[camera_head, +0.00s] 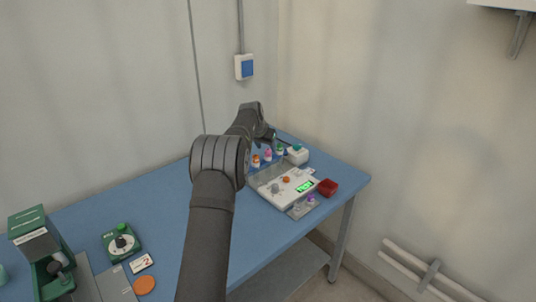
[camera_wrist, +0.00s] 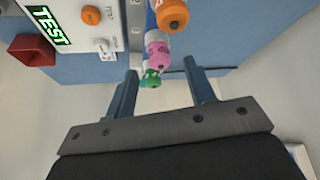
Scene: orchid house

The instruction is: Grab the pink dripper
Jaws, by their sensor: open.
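The pink dripper (camera_wrist: 157,53), a small bottle with a pink top, stands in a row between an orange-topped one (camera_wrist: 172,16) and a green-topped one (camera_wrist: 150,78). The row also shows in the head view, with the pink dripper (camera_head: 268,154) in the middle. My gripper (camera_wrist: 160,66) is open and empty. In the wrist view its two blue-grey fingers point at the row, with the pink and green tops showing in the gap between their tips. I cannot tell how far the fingertips are from the bottles. In the head view my arm partly hides the gripper.
A white tester with a lit green display (camera_head: 305,187) lies in front of the row. A red box (camera_head: 328,187) stands at its right, and a white box with a teal top (camera_head: 297,155) stands right of the bottles. Green devices (camera_head: 121,242) stand at the left of the blue table (camera_head: 165,220).

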